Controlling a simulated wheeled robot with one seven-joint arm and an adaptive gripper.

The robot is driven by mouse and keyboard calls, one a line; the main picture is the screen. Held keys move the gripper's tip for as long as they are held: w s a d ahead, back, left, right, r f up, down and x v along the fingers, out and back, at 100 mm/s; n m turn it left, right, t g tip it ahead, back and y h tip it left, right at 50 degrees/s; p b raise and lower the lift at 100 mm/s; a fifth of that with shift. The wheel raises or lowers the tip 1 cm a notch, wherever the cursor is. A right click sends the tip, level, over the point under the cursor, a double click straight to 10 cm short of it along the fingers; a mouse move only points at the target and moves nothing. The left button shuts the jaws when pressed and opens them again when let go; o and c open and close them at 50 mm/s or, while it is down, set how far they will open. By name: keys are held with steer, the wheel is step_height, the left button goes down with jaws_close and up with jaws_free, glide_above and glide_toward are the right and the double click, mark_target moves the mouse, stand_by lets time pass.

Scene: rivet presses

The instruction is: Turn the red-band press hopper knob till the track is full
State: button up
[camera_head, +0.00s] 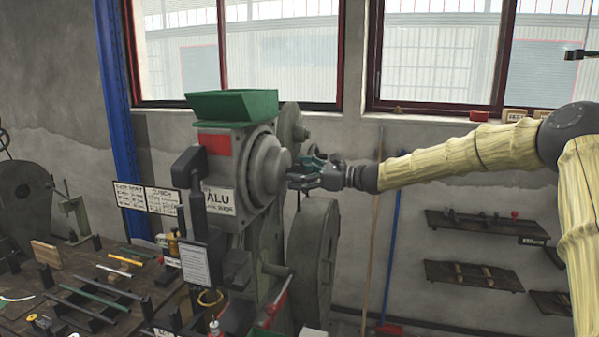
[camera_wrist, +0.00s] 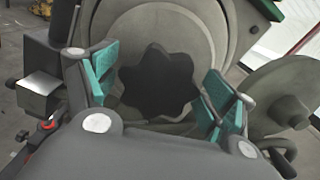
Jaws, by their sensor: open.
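The press (camera_head: 230,165) with a red band (camera_head: 215,143) stands in the middle of the head view, with an "ALU" sign (camera_head: 219,200) on it. A green hopper (camera_head: 232,107) sits on top. In the wrist view the dark lobed knob (camera_wrist: 157,83) sits at the centre of a round grey housing (camera_wrist: 105,35). My gripper (camera_head: 300,174) is at the right side of the housing. Its green-padded fingers (camera_wrist: 160,90) are open, one on each side of the knob; I cannot tell whether they touch it. The track and its fill cannot be made out.
A workbench (camera_head: 85,262) with rods and tools is at the left. A flywheel (camera_head: 314,262) stands low on the press's right side. Wall shelves (camera_head: 487,226) hang at the right. A blue post (camera_head: 118,120) rises behind the bench.

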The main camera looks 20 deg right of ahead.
steer(key=c, duration=1)
steer(key=shift+f+n+b, duration=0.2)
steer(key=shift+n+b, duration=0.1)
steer(key=shift+b, duration=0.6)
